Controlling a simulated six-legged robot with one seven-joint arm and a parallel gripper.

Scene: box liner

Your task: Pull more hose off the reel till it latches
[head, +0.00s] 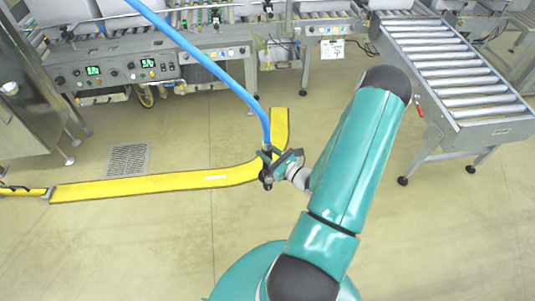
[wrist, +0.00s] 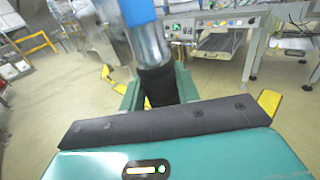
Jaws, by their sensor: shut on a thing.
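A blue hose (head: 205,62) runs from the top edge of the head view down to my gripper (head: 266,160). My gripper is shut on the hose's end, which has a metal fitting and a black grip. In the wrist view the blue hose (wrist: 137,12), its metal fitting and the black grip (wrist: 158,85) stand between the fingers of my gripper (wrist: 158,92). The hose is lifted clear of the floor and looks fairly straight, with a slight curve near the fitting. The reel is not in view.
A yellow floor strip (head: 140,187) bends under my gripper. A machine with control panels (head: 130,68) stands at the back left, and a roller conveyor (head: 450,75) stands at the right. A floor drain (head: 128,159) lies at left. The front floor is clear.

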